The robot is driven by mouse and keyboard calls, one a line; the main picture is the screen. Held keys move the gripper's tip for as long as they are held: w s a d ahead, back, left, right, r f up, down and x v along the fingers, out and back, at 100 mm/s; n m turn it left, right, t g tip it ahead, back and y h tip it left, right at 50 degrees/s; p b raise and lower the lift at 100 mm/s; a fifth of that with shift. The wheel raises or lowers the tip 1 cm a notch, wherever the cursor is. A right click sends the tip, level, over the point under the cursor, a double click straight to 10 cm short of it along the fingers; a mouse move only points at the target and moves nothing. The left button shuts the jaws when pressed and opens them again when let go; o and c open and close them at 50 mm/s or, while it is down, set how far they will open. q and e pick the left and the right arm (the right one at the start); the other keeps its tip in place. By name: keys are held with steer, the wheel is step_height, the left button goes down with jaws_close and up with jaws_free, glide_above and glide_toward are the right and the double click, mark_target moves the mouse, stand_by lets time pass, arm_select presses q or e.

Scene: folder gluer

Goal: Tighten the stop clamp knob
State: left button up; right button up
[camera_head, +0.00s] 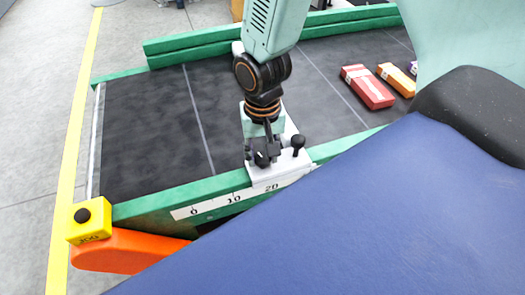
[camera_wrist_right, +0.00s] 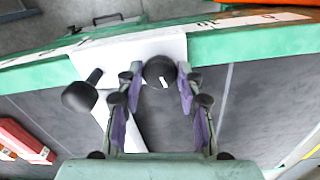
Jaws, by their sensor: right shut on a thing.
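The white stop clamp (camera_head: 282,174) sits on the green rail beside the 20 mark of the scale. A round black knob (camera_wrist_right: 160,72) with a white mark stands on it; in the head view this knob (camera_head: 262,159) is partly hidden by the fingers. My right gripper (camera_head: 264,146) reaches down from above. In the right wrist view its purple-padded fingers (camera_wrist_right: 160,90) are shut on the knob, one on each side. A second black knob (camera_head: 298,142) on a stem stands to the right and is clear of the fingers; the wrist view shows it left (camera_wrist_right: 80,96). My left gripper is not in view.
The scale strip (camera_head: 215,203) runs along the green rail (camera_head: 150,206). A yellow box with a black button (camera_head: 88,221) stands at the rail's left end, above an orange part (camera_head: 125,251). Red (camera_head: 368,87) and orange (camera_head: 397,79) cartons lie on the dark belt (camera_head: 145,130), whose left part is clear.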

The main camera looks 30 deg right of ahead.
mark_target(263, 158)
steer(key=o, duration=1.2)
steer(key=shift+r, duration=0.1)
step_height(263, 158, up, 12)
steer(key=shift+f, duration=0.1)
stand_by(0.3)
